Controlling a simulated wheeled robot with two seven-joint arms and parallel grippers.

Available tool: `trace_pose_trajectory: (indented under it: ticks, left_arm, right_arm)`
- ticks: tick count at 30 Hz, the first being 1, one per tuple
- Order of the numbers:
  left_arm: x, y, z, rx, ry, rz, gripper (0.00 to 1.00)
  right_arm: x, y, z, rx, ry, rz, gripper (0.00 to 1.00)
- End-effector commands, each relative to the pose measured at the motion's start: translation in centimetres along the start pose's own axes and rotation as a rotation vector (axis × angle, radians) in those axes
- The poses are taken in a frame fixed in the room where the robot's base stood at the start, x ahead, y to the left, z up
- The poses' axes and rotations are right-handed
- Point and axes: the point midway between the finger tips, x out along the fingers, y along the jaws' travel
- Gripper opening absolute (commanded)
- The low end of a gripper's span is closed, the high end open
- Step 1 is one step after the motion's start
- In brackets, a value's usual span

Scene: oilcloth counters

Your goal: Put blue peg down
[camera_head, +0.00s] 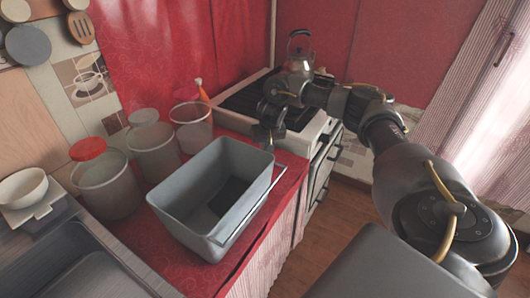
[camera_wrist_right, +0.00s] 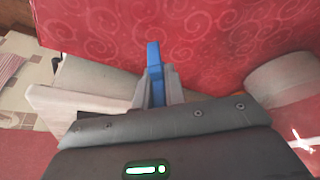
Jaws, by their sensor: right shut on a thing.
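The blue peg (camera_wrist_right: 154,58) shows in the right wrist view, its upper end sticking out past the fingertips of my right gripper (camera_wrist_right: 157,82). The grey fingers are shut on it, one on each side, and hide its lower part. Red patterned oilcloth (camera_wrist_right: 210,35) lies beyond the peg; I cannot tell whether the peg touches it. In the head view my right gripper (camera_head: 268,132) points down behind the far end of the grey bin, near the stove edge. The peg cannot be made out there. My left gripper is not in view.
A large grey open bin (camera_head: 188,205) fills much of the red counter (camera_head: 160,198). Clear containers (camera_head: 152,158) and a red-lidded jar (camera_head: 88,149) stand left of it. The stove (camera_head: 305,137) with a kettle (camera_head: 300,52) is behind. A sink (camera_head: 62,275) lies front left.

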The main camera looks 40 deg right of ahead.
Motion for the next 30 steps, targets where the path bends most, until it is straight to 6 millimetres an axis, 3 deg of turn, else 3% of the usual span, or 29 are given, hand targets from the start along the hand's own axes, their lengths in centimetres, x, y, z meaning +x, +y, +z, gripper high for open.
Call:
trace_pose_trajectory:
  ticks: [10,22,23,24,27,30]
  left_arm:
    - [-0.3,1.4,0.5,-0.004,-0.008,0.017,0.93]
    - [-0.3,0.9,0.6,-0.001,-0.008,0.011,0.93]
    - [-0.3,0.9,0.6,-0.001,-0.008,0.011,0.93]
    - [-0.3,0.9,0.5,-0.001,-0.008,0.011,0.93]
    - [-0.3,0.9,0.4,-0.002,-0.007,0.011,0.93]
    - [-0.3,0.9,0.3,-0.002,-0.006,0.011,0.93]
  right_arm:
    - [3.3,-0.3,1.0,-0.001,0.0,0.002,0.0]
    - [3.8,-0.3,1.2,0.0,-0.001,0.0,0.0]
    - [3.8,-0.3,1.2,0.0,0.0,0.0,0.16]
    - [3.8,-0.3,1.2,0.0,0.001,0.0,0.21]
    - [3.7,-0.3,1.2,-0.001,0.0,0.0,0.34]
    - [3.7,-0.3,1.1,-0.001,0.0,0.0,0.34]
